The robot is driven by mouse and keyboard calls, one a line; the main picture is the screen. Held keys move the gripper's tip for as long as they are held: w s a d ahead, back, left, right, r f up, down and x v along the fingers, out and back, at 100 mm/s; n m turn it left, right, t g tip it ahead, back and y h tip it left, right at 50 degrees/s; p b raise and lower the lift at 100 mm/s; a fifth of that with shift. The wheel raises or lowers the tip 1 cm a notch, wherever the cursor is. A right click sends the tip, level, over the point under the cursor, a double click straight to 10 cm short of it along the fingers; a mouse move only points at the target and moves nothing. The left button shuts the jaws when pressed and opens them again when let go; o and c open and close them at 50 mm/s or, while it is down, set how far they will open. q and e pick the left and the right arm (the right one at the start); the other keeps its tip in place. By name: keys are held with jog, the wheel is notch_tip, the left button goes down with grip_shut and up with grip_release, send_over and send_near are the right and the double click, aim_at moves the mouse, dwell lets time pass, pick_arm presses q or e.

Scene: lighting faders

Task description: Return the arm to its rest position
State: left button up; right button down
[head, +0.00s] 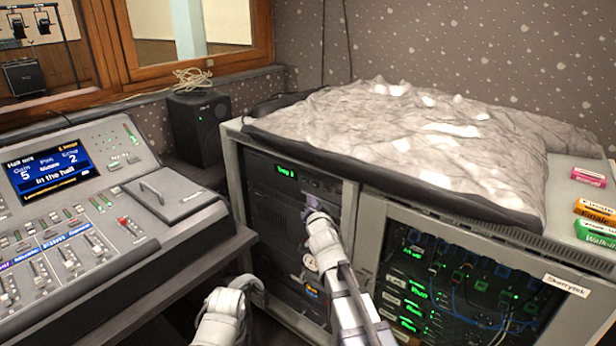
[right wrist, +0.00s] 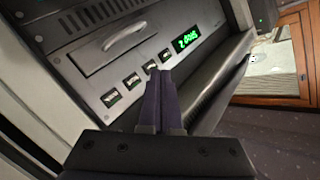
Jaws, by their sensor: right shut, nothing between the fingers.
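My right arm (head: 345,285) reaches forward to the equipment rack. My right gripper (head: 316,213) is at the upper front of the rack's left bay, its fingers small and partly hidden by my own wrist. In the right wrist view the right gripper (right wrist: 160,76) is shut and empty. I cannot tell whether the tips touch a button. My left gripper does not show.
The rack cabinet (head: 233,165) has a grey crumpled cover (head: 400,130) on top. Its right bay holds cables behind a frame. A mixing console (head: 70,215) with faders stands at the left. A black speaker (head: 200,127) stands behind. Colored labelled boxes (head: 595,209) lie at the right.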

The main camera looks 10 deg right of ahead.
pick_arm(q)
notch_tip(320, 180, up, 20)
jog(key=p, duration=2)
pick_arm(e)
jog(key=s+a+n+g, duration=0.4)
jog(key=s+a+g, duration=0.1)
jog(key=s, duration=0.6)
jog(key=s+a+r+n+g, duration=0.1)
jog(key=s+a+n+g, duration=0.3)
jog(key=s, duration=0.7)
jog(key=s+a+n+g, duration=0.4)
jog(key=s+a+g, duration=0.3)
jog(key=s, duration=0.5)
jog(key=shift+r+n+y, duration=0.15)
jog(key=shift+n+y, duration=0.15)
jog(key=shift+y, duration=0.1)
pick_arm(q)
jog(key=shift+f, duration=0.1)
